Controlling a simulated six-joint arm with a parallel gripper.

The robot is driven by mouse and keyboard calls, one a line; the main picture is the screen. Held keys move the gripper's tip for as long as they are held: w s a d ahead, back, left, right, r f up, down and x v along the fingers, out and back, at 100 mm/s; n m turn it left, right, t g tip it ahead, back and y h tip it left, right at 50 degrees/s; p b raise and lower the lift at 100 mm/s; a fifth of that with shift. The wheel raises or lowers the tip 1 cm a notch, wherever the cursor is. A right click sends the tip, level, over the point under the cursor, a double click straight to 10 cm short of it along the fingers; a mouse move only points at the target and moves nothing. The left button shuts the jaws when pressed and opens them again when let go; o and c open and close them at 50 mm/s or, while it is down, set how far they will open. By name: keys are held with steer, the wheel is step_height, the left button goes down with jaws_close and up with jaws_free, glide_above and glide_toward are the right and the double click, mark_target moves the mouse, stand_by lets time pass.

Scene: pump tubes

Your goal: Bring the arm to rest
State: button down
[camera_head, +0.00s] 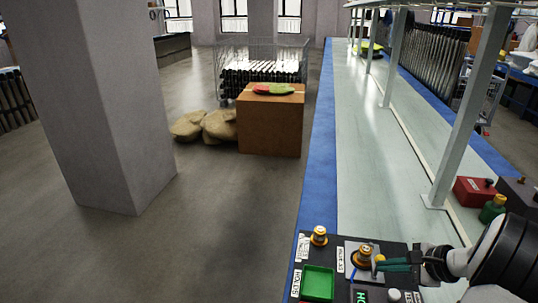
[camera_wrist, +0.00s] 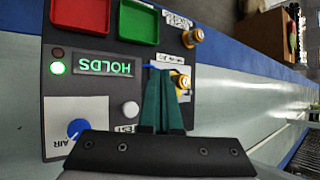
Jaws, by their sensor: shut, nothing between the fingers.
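My gripper (camera_head: 382,265) is in the lower right of the head view, over the dark test panel (camera_head: 333,258). Its green fingers are together and empty in the wrist view (camera_wrist: 164,80). The fingertips are close to a brass fitting (camera_head: 362,256) on the panel's light plate; it also shows in the wrist view (camera_wrist: 181,80), partly behind a finger. I cannot tell whether they touch. A thin blue piece (camera_wrist: 154,66) shows by the fingertips. A second brass fitting (camera_head: 319,236) stands at the panel's far left corner, apart from the gripper.
The panel carries a green tray (camera_head: 318,283), a red tray (camera_wrist: 80,14), a lit HOLDS display (camera_wrist: 104,66), a lit green lamp (camera_wrist: 57,67) and a blue AIR knob (camera_wrist: 77,128). A red box (camera_head: 474,190) and frame post (camera_head: 463,115) stand beyond.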

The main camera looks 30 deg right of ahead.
steer(key=w+a+r+n+g+y, duration=0.1)
steer(key=w+a+r+n+g, duration=0.15)
steer(key=a, duration=0.65)
steer(key=w+a+r+n+g+y, duration=0.1)
steer(key=w+a+r+n+y, duration=0.2)
steer(key=a, duration=0.5)
steer(key=w+a+r+n+g, duration=0.15)
steer(key=a+n, duration=0.25)
steer(key=a, duration=0.5)
steer(key=s+a+n+g+h, duration=0.3)
steer(key=s+a+n+g, duration=0.1)
steer(key=s+a+n, duration=0.7)
steer(key=s+a, duration=0.3)
steer(key=a, duration=0.2)
steer(key=shift+s+f, duration=0.3)
steer(key=shift+s, duration=0.05)
steer(key=shift+a, duration=0.1)
